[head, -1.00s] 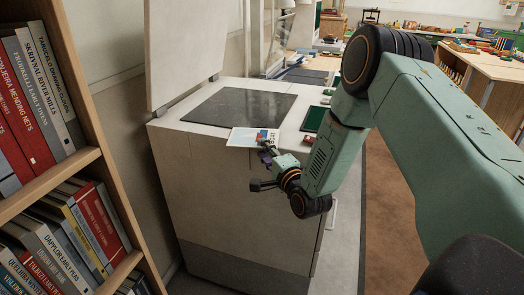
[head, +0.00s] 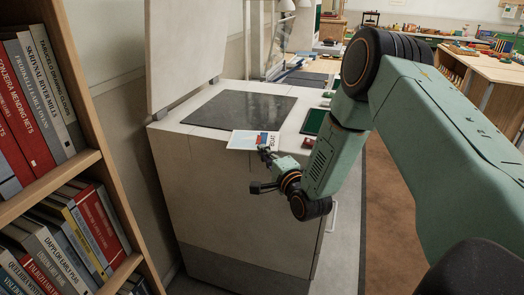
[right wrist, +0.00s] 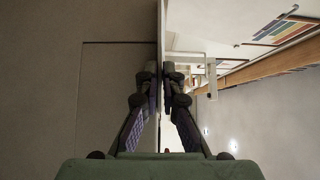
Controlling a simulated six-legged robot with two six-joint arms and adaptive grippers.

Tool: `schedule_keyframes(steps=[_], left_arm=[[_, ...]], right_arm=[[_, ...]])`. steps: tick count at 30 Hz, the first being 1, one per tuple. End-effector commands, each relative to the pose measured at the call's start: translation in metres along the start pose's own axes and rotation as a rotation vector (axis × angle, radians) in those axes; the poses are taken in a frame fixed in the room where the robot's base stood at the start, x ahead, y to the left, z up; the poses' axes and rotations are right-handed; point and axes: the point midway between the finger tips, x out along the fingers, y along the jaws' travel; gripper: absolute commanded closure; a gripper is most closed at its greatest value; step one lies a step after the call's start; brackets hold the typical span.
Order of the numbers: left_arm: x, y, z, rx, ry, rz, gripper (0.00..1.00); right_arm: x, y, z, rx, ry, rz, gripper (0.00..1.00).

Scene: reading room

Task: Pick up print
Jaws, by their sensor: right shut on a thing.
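In the right wrist view my right gripper's fingers (right wrist: 161,76) meet at a thin pale edge, which seems to be the print seen edge-on. I cannot tell whether the print is lifted clear of the cabinet. My left gripper is not in view.
The white cabinet (head: 225,185) has a dark glass panel (head: 240,109) on top and a raised lid (head: 185,50). A green-topped item (head: 314,121) and a small red item (head: 308,142) are on its right side. A bookshelf (head: 65,185) stands close at the left.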

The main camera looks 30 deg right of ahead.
Motion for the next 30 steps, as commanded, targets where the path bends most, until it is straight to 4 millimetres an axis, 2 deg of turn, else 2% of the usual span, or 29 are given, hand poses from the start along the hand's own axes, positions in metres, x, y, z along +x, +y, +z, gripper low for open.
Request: schedule_keyframes(steps=[16,24,30], left_arm=[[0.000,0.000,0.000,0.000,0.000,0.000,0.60],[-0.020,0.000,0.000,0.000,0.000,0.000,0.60],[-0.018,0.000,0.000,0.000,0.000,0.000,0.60]], right_arm=[[-0.001,0.003,0.000,0.002,0.001,0.009,1.00],[-0.001,-0.024,0.000,0.002,0.001,0.007,1.00],[-0.001,-0.023,0.000,0.001,0.001,0.006,1.00]])
